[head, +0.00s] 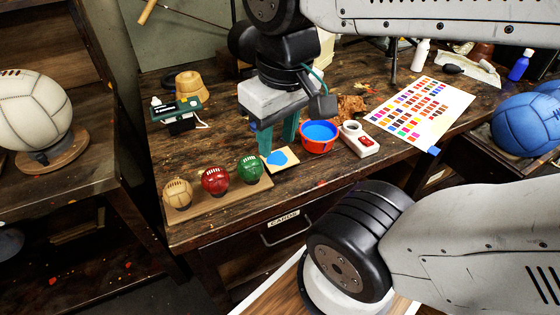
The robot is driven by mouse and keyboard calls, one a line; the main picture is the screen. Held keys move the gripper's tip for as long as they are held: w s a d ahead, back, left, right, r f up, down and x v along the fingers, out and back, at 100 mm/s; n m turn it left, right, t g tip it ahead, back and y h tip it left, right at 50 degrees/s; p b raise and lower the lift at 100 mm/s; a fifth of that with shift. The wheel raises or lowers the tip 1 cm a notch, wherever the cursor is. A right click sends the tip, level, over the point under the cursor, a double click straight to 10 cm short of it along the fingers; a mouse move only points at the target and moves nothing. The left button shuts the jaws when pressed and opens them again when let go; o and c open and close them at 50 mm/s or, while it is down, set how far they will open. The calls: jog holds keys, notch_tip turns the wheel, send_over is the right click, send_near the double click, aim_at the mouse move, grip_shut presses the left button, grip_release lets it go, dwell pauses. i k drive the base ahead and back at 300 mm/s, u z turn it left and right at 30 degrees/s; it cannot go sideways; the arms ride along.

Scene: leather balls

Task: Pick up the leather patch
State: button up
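A small pale square patch with a blue blot (279,158) lies on the dark wooden workbench, near its front edge. I take it to be the leather patch. My gripper (277,146) points down at it, with its two teal fingers apart and nothing visible between them. The fingertips are at the patch's back edge in the head view. I cannot tell how far above the bench they are, or whether they touch the patch.
A red bowl of blue liquid (319,137) stands just right of the fingers, beside a white device (359,140). Tan, red (215,180) and green balls sit on a board to the left. A colour chart (421,108) lies at right. A crumpled brown piece (350,106) lies behind the bowl.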

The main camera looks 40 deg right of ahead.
aim_at(282, 159)
jog(key=k, duration=0.5)
jog(key=u, duration=0.8)
jog(key=i, duration=0.3)
jog(key=z, duration=1.35)
